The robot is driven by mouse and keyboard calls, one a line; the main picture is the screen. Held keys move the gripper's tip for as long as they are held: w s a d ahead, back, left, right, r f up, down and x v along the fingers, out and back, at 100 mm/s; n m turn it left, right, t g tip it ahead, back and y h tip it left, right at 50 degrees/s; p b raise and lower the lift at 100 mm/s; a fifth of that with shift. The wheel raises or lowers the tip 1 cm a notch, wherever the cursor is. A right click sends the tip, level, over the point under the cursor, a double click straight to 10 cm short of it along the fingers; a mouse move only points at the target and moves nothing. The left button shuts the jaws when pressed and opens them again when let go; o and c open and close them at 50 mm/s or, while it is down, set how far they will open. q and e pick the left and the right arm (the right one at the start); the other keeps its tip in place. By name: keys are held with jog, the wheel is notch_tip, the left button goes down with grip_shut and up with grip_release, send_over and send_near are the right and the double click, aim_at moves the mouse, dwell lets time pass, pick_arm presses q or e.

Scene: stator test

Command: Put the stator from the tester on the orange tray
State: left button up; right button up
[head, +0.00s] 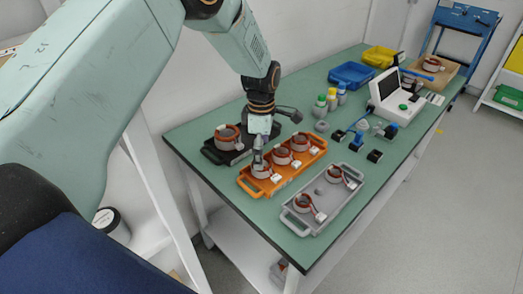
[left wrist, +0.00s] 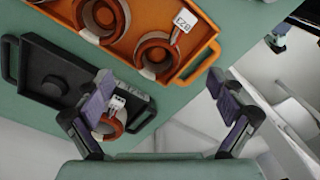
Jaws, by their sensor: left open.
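My left gripper (head: 258,158) is above the near end of the orange tray (head: 246,188), beside a copper stator. In the left wrist view its fingers (left wrist: 162,105) are spread with nothing between them. The orange tray holds three stators: near (head: 261,172), middle (head: 281,155) and far (head: 300,142). Two show in the left wrist view, one whole (left wrist: 157,55) and one cut off by the edge. A white device with a screen (head: 393,90), perhaps the tester, stands farther back; I see no stator on it. My right gripper is not in view.
A black tray (head: 212,155) with one stator lies left of the orange tray. A grey tray (head: 310,227) with two stators lies right. Bottles (head: 331,98), blue bin (head: 351,75), yellow bin (head: 379,57) and small dark parts (head: 374,156) stand farther back on the green table.

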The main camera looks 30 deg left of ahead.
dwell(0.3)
pick_arm(q)
notch_tip(320, 180, up, 12)
dwell(0.5)
jog(key=shift+w+a, duration=0.1)
dwell(1.5)
